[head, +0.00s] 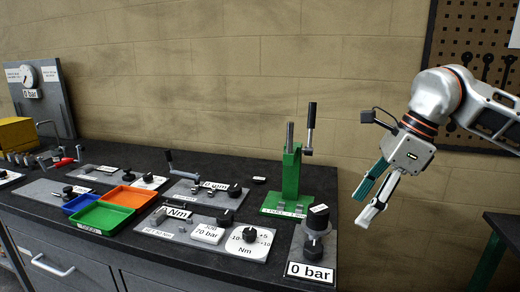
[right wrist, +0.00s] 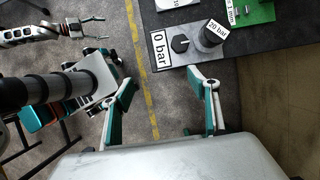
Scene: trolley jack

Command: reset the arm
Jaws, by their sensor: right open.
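My right gripper (head: 364,208) hangs in free air to the right of the bench in the head view, its two fingers apart and nothing between them. In the right wrist view the open fingers (right wrist: 162,80) are over the floor, beside the bench edge. The green jack (head: 292,178) with its upright dark-handled lever (head: 311,116) stands at the bench's right end, left of the gripper and apart from it.
The dark bench top (head: 120,155) holds a "0 bar" unit (head: 311,270) near its right front corner, a green tray (head: 104,217), an orange tray (head: 129,197) and several plates with knobs. A pegboard (head: 480,50) hangs behind my right arm. Another table (head: 505,228) is at lower right.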

